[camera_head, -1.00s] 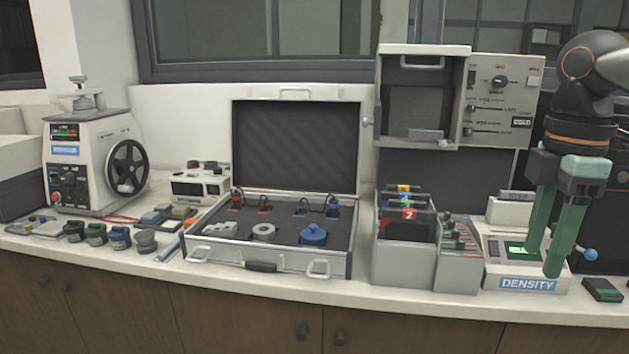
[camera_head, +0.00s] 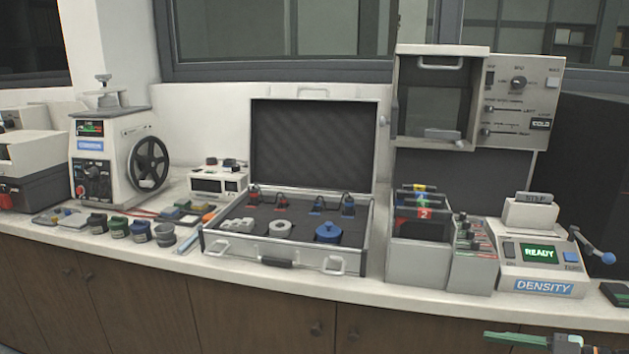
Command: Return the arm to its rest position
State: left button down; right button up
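My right gripper (camera_head: 515,339) shows only in part at the bottom right edge, low in front of the counter. One green finger points left; the rest is cut off by the frame, so its opening cannot be told. Nothing held shows in the visible part. My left gripper is not in view. The density device (camera_head: 540,285) stands on the counter above the gripper, with a green screen reading READY and a blue-knobbed lever (camera_head: 594,246) at its right.
An open case (camera_head: 283,252) with a blue round part and grey parts lies mid-counter. A press with a black handwheel (camera_head: 148,164) stands at left. Grey bins (camera_head: 418,258) and a wall-side control box (camera_head: 521,103) are at right. Small pots line the left front edge.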

jog(key=s+a+f+m+t+h, duration=0.1)
jog(key=s+a+f+m+h, duration=0.15)
jog(key=f, duration=0.35)
jog(key=s+a+f+m+t+h, duration=0.1)
jog(key=s+f+m+h, duration=0.15)
jog(key=f, duration=0.35)
jog(key=s+a+f+m+t+h, duration=0.1)
jog(key=s+a+f+m+t, duration=0.15)
jog(key=f, duration=0.35)
jog(key=s+a+f+m+g+h, duration=0.1)
jog(key=s+a+f+m+g, duration=0.1)
jog(key=s+a+f, duration=0.35)
jog(key=s+a+f+m+g, duration=0.1)
jog(key=s+a+f+g, duration=0.15)
jog(key=a, duration=0.65)
pick_arm(q)
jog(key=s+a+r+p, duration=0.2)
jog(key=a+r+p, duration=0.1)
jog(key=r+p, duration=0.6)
jog(key=p, duration=0.4)
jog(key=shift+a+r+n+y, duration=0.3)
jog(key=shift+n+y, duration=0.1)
pick_arm(e)
jog(key=s+d+r+h, duration=0.1)
jog(key=d+r, duration=0.2)
jog(key=r, duration=0.7)
jog(key=shift+s+m, duration=0.25)
jog(key=shift+m, duration=0.1)
